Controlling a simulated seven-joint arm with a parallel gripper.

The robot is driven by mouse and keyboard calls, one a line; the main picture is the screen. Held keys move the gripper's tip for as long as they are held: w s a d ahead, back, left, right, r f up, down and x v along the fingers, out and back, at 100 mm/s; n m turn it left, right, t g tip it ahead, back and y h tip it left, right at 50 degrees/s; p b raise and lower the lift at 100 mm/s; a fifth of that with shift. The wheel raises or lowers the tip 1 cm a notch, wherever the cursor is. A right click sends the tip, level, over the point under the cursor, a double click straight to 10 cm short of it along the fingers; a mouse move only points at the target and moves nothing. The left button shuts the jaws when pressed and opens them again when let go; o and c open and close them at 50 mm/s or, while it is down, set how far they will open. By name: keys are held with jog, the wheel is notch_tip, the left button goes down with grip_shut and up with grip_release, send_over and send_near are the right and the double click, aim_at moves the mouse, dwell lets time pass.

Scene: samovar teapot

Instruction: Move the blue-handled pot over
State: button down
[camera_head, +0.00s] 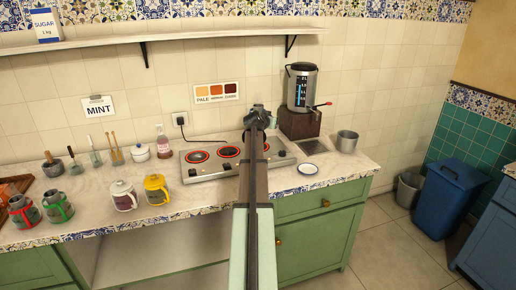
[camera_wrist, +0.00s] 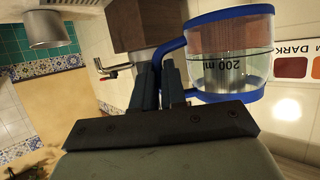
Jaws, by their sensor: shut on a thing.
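In the wrist view, the blue-handled pot (camera_wrist: 230,88) is clear, with blue rims and an upside-down "200 ml" mark. My gripper (camera_wrist: 162,82) is shut on its blue handle, with the pot's body to the right of the fingers. In the head view, my gripper (camera_head: 257,112) is above the back of the counter, by the right end of the stove (camera_head: 222,172). My arm hides the pot there. I cannot tell the pot's contents.
A samovar-like urn (camera_head: 301,88) on a wooden block (camera_head: 299,123) stands right of my gripper. A metal pot (camera_head: 347,141) and a small saucer (camera_head: 308,168) are further right. Red-handled (camera_head: 24,211), green-handled (camera_head: 58,206), white (camera_head: 124,195) and yellow (camera_head: 156,190) pots stand left.

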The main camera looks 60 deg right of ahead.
jog(key=shift+m+g, duration=0.3)
jog(key=shift+f, duration=5)
jog(key=shift+f, duration=0.1)
jog(key=c, duration=1.2)
grip_release()
jog(key=shift+a, duration=0.2)
jog(key=v, duration=1.1)
jog(key=shift+a+r, duration=0.3)
jog(key=shift+r, duration=0.05)
